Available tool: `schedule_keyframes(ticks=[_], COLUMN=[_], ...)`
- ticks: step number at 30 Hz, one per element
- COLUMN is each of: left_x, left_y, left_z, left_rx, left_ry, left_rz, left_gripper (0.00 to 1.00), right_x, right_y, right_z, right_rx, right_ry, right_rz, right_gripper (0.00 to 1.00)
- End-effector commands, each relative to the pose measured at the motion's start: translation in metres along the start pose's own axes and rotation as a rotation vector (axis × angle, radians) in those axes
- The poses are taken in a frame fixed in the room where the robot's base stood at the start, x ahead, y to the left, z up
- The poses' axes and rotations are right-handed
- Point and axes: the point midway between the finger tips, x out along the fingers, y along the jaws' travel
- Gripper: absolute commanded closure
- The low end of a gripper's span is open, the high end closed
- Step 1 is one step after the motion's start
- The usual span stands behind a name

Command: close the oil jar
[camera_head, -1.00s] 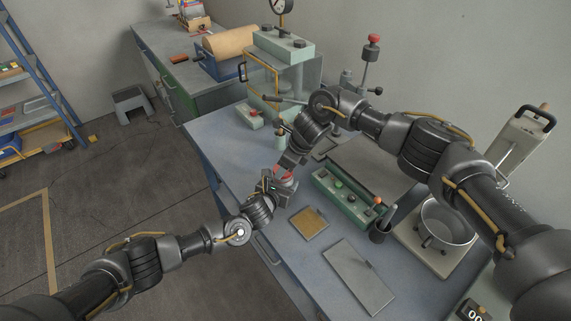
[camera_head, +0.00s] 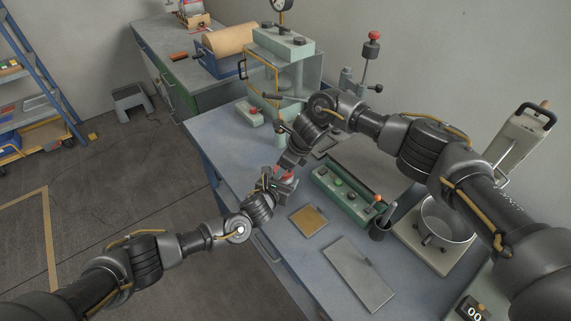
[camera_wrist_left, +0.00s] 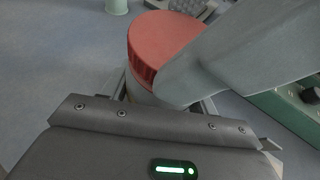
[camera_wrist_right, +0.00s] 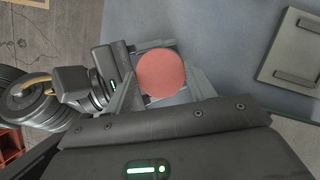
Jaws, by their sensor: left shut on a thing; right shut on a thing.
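The oil jar's round red lid (camera_wrist_right: 162,74) shows from above in the right wrist view and from the side in the left wrist view (camera_wrist_left: 160,42). It sits over the pale jar body (camera_wrist_left: 140,93), mostly hidden by the grippers. I cannot tell whether the lid is fully seated. My left gripper (camera_head: 281,185) is shut on the jar body from the near left side. My right gripper (camera_head: 284,170) comes from above and behind and is shut on the lid. One of its fingers crosses in front of the lid in the left wrist view.
A green button box (camera_head: 349,195) stands right of the jar on the blue-grey bench (camera_head: 225,128). A tan square pad (camera_head: 308,221) and a grey plate (camera_head: 358,272) lie nearer. A dark cup (camera_head: 380,229) and a pan (camera_head: 447,223) are farther right. The bench's left edge is close to the jar.

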Motion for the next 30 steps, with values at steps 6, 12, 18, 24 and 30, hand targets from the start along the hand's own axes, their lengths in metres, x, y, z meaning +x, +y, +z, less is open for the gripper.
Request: schedule_keyframes(ticks=[6,12,18,24,30], left_x=[0.0000,0.0000,-0.0001,-0.0001,0.0000], left_y=[0.0005,0.0007,0.0012,0.0013,0.0010], left_z=[-0.0012,-0.0013,-0.0014,-0.0014,-0.0013], left_rx=[0.002,0.002,0.002,0.001,0.002], left_ry=[0.002,0.003,0.003,0.003,0.003], left_rz=[0.001,0.002,0.002,0.003,0.002], left_gripper=[1.00,1.00,1.00,1.00,1.00], right_x=[0.0004,0.0003,0.0000,0.0000,0.0005], right_y=[0.0040,0.0041,0.0037,0.0037,0.0053], right_z=[0.0010,0.0007,0.0011,0.0013,0.0020], right_rx=[0.296,0.480,0.493,0.491,0.489], right_ry=[-0.001,-0.005,-0.006,-0.006,-0.007], right_rz=[-0.123,-0.201,-0.206,-0.205,-0.202], right_gripper=[0.66,0.66,0.66,0.31,0.24])
